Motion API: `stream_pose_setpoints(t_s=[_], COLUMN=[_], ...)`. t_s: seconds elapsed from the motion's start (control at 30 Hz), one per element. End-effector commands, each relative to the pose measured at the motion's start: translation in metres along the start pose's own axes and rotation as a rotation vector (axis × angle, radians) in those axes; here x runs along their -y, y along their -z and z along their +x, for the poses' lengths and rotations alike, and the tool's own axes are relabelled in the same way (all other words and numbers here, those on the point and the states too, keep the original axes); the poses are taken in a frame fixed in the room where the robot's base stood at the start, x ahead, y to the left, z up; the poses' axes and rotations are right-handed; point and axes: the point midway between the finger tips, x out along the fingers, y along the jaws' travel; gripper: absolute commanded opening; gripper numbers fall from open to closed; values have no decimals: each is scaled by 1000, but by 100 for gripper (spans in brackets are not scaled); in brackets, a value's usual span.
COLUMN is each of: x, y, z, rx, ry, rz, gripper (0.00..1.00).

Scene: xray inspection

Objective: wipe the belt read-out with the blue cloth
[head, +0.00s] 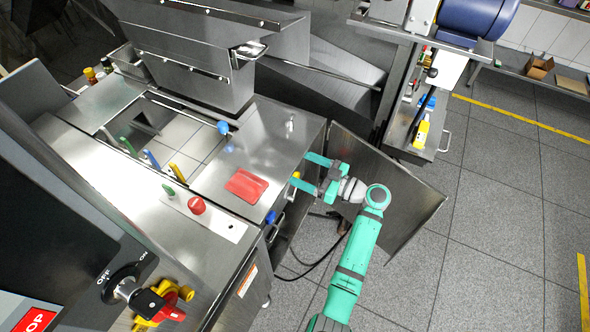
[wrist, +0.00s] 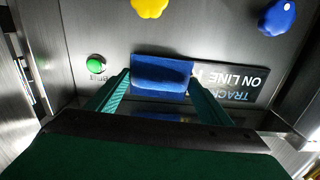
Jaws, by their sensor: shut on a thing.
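The blue cloth (wrist: 162,73) is a folded pad between my fingertips in the wrist view. My gripper (wrist: 160,92) is shut on it. The belt read-out (wrist: 240,84) is a dark strip with upside-down white lettering, on a metal panel. The cloth lies over the left part of the read-out and hides some of its text; I cannot tell whether it presses on the surface. In the head view my gripper (head: 308,172) reaches left to the front face of the metal cabinet. The cloth and the read-out are not visible there.
A green button (wrist: 96,63), a yellow knob (wrist: 150,7) and a blue knob (wrist: 278,17) stand out from the same panel. In the head view a red pad (head: 246,185) lies on the cabinet top. An open metal door (head: 400,190) is behind my wrist.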

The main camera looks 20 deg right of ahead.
Motion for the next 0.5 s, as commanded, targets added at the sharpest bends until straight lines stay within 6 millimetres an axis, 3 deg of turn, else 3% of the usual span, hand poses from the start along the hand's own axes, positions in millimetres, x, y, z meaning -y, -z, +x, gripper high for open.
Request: stream_pose_setpoints(t_s=[0.23,0.5], x=[-18,-19], y=[2,1], z=[-1,2], rx=[-1,-1], ry=[-1,0], rz=[0,1], gripper=[56,56])
